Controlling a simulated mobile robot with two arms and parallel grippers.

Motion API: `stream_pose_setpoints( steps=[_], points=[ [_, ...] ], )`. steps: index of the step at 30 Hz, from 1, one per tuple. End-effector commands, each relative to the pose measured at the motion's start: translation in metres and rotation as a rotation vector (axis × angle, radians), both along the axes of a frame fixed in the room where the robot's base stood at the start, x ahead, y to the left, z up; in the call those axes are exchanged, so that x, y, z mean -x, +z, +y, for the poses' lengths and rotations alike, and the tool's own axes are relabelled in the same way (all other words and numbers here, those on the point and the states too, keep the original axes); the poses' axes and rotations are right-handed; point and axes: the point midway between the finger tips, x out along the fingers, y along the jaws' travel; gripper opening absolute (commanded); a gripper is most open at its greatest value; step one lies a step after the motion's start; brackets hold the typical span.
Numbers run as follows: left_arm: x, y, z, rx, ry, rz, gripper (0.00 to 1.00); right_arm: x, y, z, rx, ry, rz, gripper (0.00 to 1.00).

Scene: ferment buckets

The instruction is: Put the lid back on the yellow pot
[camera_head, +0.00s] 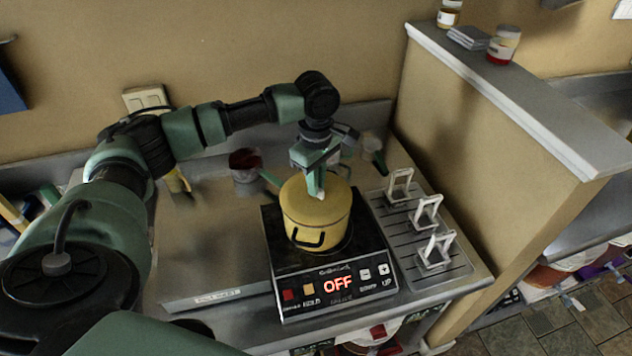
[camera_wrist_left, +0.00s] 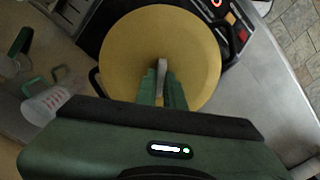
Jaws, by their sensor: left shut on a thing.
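The yellow pot (camera_head: 306,231) stands on the black cooktop, its dark handle facing front. The round yellow lid (camera_head: 330,208) is over the pot's mouth, level and roughly centred. I cannot tell whether it touches the rim all round. My left gripper (camera_head: 314,191) points down at the lid's middle and is shut on the lid's knob. In the left wrist view, the lid (camera_wrist_left: 150,45) fills the upper middle and hides most of the pot. The fingers of the left gripper (camera_wrist_left: 161,85) hold the pale knob. My right gripper is not in view.
The cooktop (camera_head: 335,287) shows "OFF". A slotted metal tray with several white upright holders (camera_head: 427,211) stands to its right, beside a low wall (camera_head: 500,150). A dark red container (camera_head: 245,165) stands behind left. The counter left of the cooktop (camera_head: 215,240) is mostly clear.

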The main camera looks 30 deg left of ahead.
Motion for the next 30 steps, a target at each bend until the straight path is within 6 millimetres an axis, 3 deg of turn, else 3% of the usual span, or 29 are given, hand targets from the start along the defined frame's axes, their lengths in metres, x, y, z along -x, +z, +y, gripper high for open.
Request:
stream_pose_setpoints(
  steps=[12,13,15,22,25,30],
  points=[
    [-0.0002,0.0001,-0.0002,0.0,0.0,0.0,0.0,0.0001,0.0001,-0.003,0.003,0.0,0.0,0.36],
    [-0.0002,0.0001,-0.0001,0.0,0.0,-0.001,0.18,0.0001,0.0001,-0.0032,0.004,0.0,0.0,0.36],
    [-0.0002,0.0001,-0.0001,0.0,0.0,-0.001,0.35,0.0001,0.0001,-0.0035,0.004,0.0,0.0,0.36],
    [-0.0002,0.0,-0.0001,0.0,0.0,0.0,0.35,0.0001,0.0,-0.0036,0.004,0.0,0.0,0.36],
    [0.0,-0.0003,0.0,0.0,0.0,0.0,0.57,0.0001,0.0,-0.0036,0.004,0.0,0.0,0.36],
    [0.0,-0.0003,-0.0001,0.0,0.0,0.0,0.57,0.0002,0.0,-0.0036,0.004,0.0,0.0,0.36]
  ],
)
